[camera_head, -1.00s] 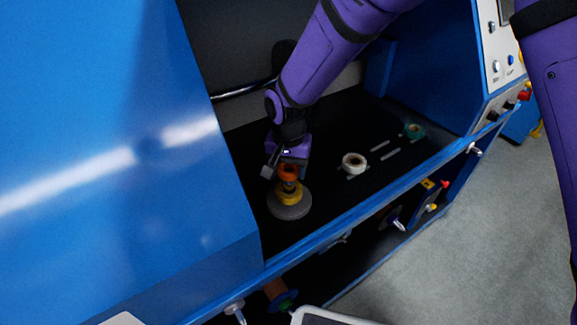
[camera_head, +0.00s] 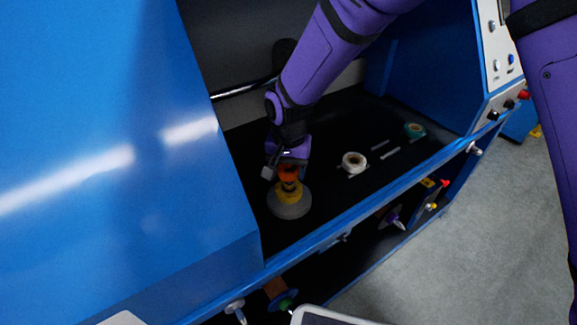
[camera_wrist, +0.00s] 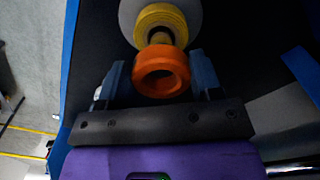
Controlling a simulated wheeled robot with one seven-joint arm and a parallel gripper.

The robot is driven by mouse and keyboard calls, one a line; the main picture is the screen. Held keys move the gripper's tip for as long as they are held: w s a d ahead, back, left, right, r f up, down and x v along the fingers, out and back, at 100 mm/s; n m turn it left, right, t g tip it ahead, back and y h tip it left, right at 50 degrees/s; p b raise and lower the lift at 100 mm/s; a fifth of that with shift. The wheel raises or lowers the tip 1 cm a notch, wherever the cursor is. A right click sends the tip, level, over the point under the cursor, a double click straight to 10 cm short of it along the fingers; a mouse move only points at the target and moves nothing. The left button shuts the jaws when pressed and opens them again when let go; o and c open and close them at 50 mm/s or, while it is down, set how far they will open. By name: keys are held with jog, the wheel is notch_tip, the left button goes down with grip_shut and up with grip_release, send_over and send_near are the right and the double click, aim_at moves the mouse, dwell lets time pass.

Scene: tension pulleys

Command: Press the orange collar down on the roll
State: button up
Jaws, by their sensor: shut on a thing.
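The orange collar (camera_wrist: 161,73) is between the two fingers of my gripper (camera_wrist: 161,80) in the wrist view. In the head view the orange collar (camera_head: 288,172) sits over the yellow roll (camera_head: 289,190), and my gripper (camera_head: 286,166) is shut on it from behind. In the wrist view the yellow roll (camera_wrist: 160,17) lies beyond the collar, with a dark spindle showing between them, so collar and roll look apart. The roll rests on a grey round disc (camera_head: 290,207). The far side of the collar is hidden.
A white roll (camera_head: 354,162) and a green roll (camera_head: 414,130) stand to the right on the black deck (camera_head: 325,200). A blue rail (camera_head: 360,212) runs along the front edge. A large blue panel (camera_head: 110,120) closes off the left side.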

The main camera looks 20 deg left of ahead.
aim_at(289, 183)
jog(key=shift+f, duration=1)
jog(key=shift+f, duration=0.4)
jog(key=shift+f, duration=1.15)
dwell(0.5)
jog(key=o, duration=1)
jog(key=shift+r, duration=0.1)
notch_tip(289, 183, up, 10)
jog(key=shift+s+r, duration=0.1)
jog(key=shift+r, duration=0.15)
